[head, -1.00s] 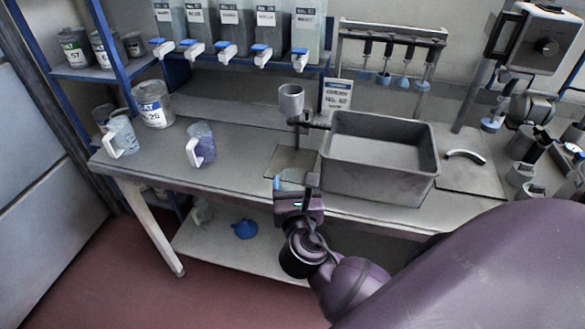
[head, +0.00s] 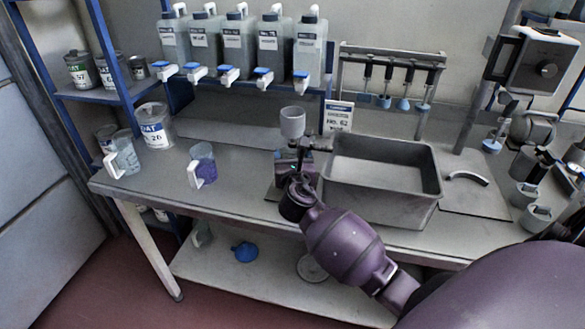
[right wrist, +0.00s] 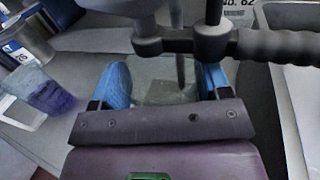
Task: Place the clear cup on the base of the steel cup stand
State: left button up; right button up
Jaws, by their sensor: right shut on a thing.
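My right gripper (head: 292,165) is at the steel cup stand, low beside its post and under the grey cup at the top. In the right wrist view its blue fingertips (right wrist: 160,84) stand apart, with the clear cup (right wrist: 150,93) faintly visible between them. The cup is see-through, so its outline and whether it touches the base are hard to tell. The stand's flat base (head: 274,190) shows at the left of my gripper in the head view; my wrist hides most of it. My left gripper is not in view.
A grey bin (head: 380,182) stands close at the right of the stand. A jug with purple contents (head: 205,165), another clear jug (head: 126,155) and a labelled tub (head: 156,128) are on the left of the bench. The bench between jug and stand is clear.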

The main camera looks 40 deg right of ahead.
jog(key=shift+w+f+b, duration=0.1)
jog(key=shift+f+b, duration=0.55)
jog(key=shift+f, duration=1.25)
jog(key=shift+r, duration=0.15)
jog(key=o, duration=0.9)
jog(key=p+v, duration=0.1)
jog(key=v, duration=1.1)
